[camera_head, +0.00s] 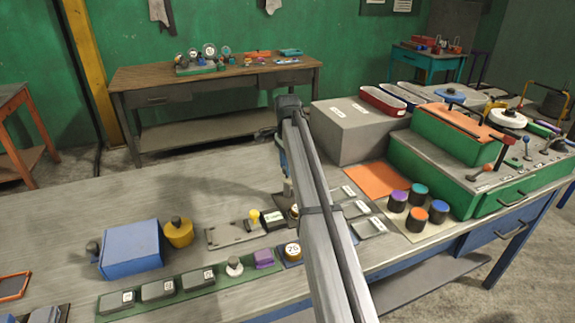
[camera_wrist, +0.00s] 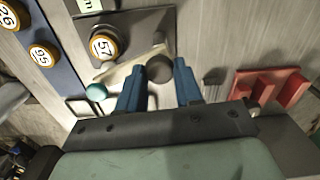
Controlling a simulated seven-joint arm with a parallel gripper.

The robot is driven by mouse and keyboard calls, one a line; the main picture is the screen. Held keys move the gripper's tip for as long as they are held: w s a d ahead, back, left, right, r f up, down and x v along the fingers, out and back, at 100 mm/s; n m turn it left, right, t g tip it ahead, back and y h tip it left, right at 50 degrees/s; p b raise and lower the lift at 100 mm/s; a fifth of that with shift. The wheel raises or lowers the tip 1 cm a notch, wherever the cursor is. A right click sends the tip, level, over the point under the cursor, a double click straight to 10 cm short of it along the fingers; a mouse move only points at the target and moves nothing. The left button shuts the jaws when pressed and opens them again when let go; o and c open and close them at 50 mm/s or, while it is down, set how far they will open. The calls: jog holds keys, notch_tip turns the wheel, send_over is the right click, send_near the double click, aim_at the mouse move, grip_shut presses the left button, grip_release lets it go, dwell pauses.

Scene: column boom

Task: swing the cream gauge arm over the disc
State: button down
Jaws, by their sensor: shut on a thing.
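In the wrist view, the cream gauge arm (camera_wrist: 128,62) is a thin bar slanting from lower left to upper right across a grey plate. The disc, marked 57 (camera_wrist: 103,45), has a yellow rim and sits just above the bar; its number is uncovered. My gripper (camera_wrist: 158,76) has its blue fingers shut on a dark round knob (camera_wrist: 160,68) beside the right part of the bar. I cannot tell how the knob joins the bar. In the head view my own arm hides the fingers and most of this fixture.
A teal knob (camera_wrist: 96,92) is left of my fingers and a red block (camera_wrist: 270,86) to the right. More numbered discs (camera_wrist: 42,54) line a blue strip. In the head view, a grey box (camera_head: 355,130) stands behind and a blue box (camera_head: 130,249) at left.

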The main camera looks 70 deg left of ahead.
jog(key=shift+m, duration=1.9)
jog(key=c, duration=0.8)
grip_release()
jog(key=shift+o, duration=0.2)
notch_tip(320, 180, up, 14)
jog(key=shift+f, duration=0.1)
